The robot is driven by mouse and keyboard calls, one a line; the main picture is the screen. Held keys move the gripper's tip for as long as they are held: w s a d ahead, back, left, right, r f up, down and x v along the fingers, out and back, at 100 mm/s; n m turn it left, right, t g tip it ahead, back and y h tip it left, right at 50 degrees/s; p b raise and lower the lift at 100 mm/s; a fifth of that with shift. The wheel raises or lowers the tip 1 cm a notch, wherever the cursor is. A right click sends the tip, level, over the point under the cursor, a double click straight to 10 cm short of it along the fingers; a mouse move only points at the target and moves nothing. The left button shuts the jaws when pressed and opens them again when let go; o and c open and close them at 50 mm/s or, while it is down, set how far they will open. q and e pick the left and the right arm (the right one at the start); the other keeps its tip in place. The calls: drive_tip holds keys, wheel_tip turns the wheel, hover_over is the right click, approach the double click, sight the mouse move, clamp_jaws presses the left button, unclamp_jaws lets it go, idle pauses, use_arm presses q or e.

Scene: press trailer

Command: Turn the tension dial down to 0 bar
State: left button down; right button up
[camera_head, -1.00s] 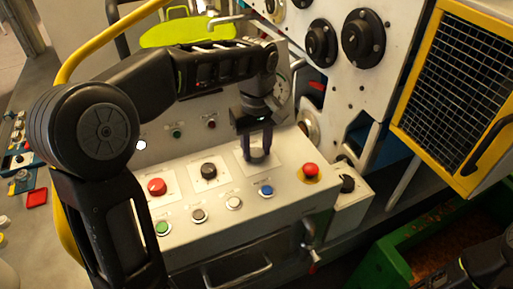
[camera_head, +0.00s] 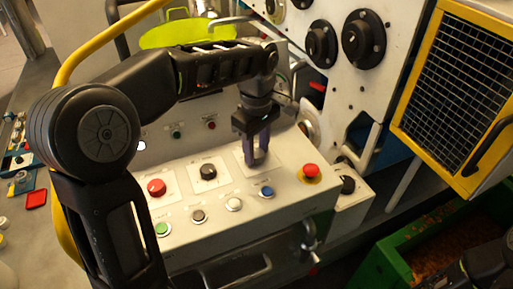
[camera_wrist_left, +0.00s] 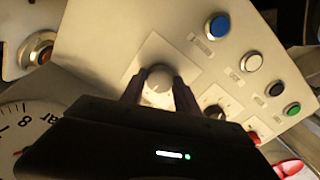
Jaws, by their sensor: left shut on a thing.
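My left gripper (camera_head: 256,163) reaches down over the sloped control panel (camera_head: 215,240) from the left. Its two fingers also show in the left wrist view (camera_wrist_left: 160,92), shut on the knob from both sides. A round gauge (camera_wrist_left: 25,130) with "bar" and the figure 8 shows partly at the lower left of the wrist view. Its needle reading cannot be told.
The panel carries a red button (camera_head: 157,187), a black knob (camera_head: 208,172), a blue button (camera_head: 267,191) and a red emergency stop (camera_head: 310,171) close right of the gripper. A yellow-framed mesh guard (camera_head: 455,95) stands at the right.

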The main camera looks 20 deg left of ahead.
sight(257, 152)
use_arm(q)
drive_tip(key=c, duration=0.9)
unclamp_jaws()
drive_tip(key=shift+r, duration=0.65)
wheel_tip(257, 152, up, 6)
drive_tip(key=shift+f+p, duration=0.1)
drive_tip(key=shift+p, duration=1.05)
drive_tip(key=shift+r+p, duration=0.4)
drive_tip(key=shift+r, duration=0.05)
drive_tip(key=shift+f, duration=0.1)
